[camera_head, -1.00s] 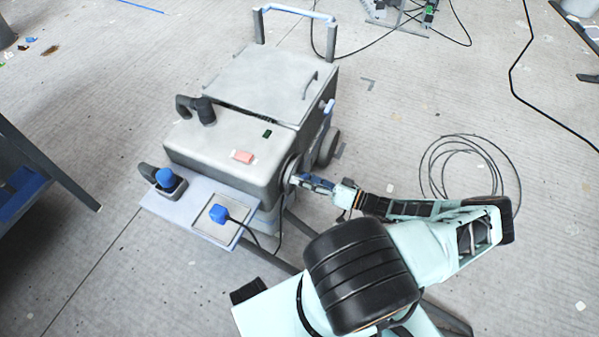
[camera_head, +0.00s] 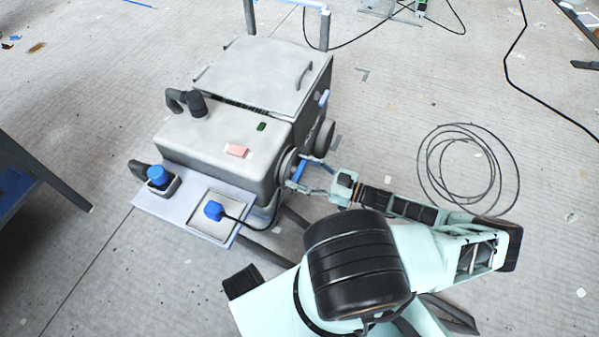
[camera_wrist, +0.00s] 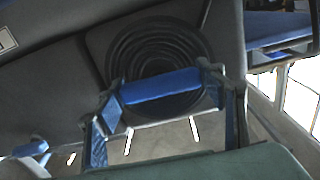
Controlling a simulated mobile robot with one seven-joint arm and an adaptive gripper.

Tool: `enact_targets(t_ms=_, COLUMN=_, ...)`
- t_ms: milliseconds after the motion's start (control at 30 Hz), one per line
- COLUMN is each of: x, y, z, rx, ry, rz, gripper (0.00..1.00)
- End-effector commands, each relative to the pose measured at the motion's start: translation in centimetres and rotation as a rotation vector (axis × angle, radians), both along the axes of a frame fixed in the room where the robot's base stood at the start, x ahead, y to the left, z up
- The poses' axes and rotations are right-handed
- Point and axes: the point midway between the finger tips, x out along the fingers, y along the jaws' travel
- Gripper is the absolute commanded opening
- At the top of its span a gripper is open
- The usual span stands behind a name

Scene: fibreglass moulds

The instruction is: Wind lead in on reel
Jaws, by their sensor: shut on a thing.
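The reel (camera_head: 286,163) is on the right side of a grey machine (camera_head: 222,145). The wrist view shows it as dark concentric rings (camera_wrist: 150,45). A blue crank handle (camera_head: 300,169) stands out in front of the reel. My gripper (camera_wrist: 160,88) is shut on this blue handle (camera_wrist: 160,84), with one finger at each end of it. In the head view my gripper (camera_head: 303,174) reaches the handle from the right. The lead (camera_head: 238,221) is black and runs from a blue plug (camera_head: 213,210) on the front tray towards the machine's lower side. Its far end is hidden.
A second blue-topped fitting (camera_head: 158,176) sits at the tray's left. A loose cable coil (camera_head: 467,168) lies on the floor at right. A dark bench frame (camera_head: 40,170) stands at left. The machine's wheel (camera_head: 323,139) is just behind the reel. Floor to the right is mostly clear.

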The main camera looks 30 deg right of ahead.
Motion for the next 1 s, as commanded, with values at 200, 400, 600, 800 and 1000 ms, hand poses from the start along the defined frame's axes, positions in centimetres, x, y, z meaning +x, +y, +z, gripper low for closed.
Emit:
enact_targets(t_ms=200, x=0.1, y=0.0, z=0.06, rx=-0.03, ry=-0.026, rz=-0.002, gripper=0.21)
enact_targets(t_ms=400, x=0.1, y=0.01, z=0.09, rx=-0.037, ry=-0.031, rz=-0.001, gripper=0.21)
enact_targets(t_ms=600, x=0.1, y=0.01, z=0.08, rx=-0.038, ry=-0.031, rz=-0.001, gripper=0.21)
enact_targets(t_ms=800, x=0.06, y=0.02, z=0.05, rx=-0.036, ry=-0.03, rz=0.0, gripper=0.83)
enact_targets(t_ms=1000, x=0.02, y=0.02, z=0.02, rx=-0.035, ry=-0.028, rz=0.0, gripper=0.83)
